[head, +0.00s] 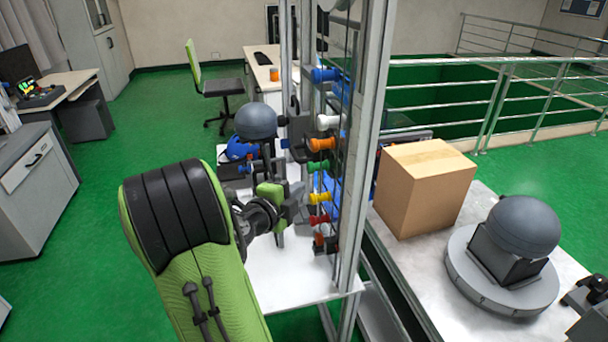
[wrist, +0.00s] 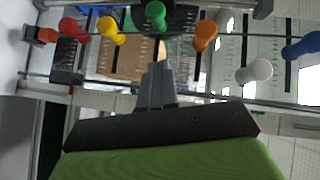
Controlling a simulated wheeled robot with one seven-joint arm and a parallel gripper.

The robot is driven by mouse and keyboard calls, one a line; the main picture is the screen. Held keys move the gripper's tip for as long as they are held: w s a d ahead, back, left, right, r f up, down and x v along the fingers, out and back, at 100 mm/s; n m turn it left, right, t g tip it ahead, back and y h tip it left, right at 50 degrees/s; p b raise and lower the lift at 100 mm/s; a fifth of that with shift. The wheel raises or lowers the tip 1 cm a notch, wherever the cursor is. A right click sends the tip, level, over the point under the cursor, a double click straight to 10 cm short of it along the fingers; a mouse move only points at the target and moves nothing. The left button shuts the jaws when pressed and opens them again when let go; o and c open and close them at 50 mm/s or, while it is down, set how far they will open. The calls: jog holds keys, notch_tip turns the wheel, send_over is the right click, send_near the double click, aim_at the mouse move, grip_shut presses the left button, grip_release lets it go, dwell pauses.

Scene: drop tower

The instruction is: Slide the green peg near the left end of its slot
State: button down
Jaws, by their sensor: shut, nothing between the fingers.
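The green peg (head: 318,167) sticks out from the tower's column of coloured pegs, between an orange peg (head: 322,144) above and a yellow peg (head: 320,198) below. In the wrist view the green peg (wrist: 155,13) is at the top edge, beyond my fingertips. My gripper (wrist: 158,72) is shut and empty, with a visible gap between its tips and the green peg. In the head view my gripper (head: 300,196) is left of the pegs, at about the yellow peg's height. The green peg's slot is mostly hidden.
White (head: 328,121), blue (head: 325,75) and red (head: 319,219) pegs share the column. The tower's metal post (head: 365,140) stands just right of them. A cardboard box (head: 425,190) and a grey dome (head: 525,228) are on the right-hand table.

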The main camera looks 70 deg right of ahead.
aim_at(307, 166)
jog(key=p+x, duration=0.1)
jog(key=x, duration=0.2)
jog(key=w+p+x, duration=0.1)
jog(key=x, duration=0.2)
jog(key=w+p+x, duration=0.1)
jog(key=x, duration=0.2)
jog(key=shift+d, duration=0.45)
jog(key=shift+w+d+f, duration=0.1)
jog(key=shift+d+f, duration=0.1)
jog(key=shift+d, duration=0.05)
jog(key=shift+w+d+f+b, duration=0.1)
jog(key=shift+w+d+b, duration=0.15)
jog(key=shift+b, duration=0.15)
jog(key=shift+w+d+b, duration=0.6)
jog(key=shift+d+b, duration=0.1)
jog(key=shift+d, duration=0.2)
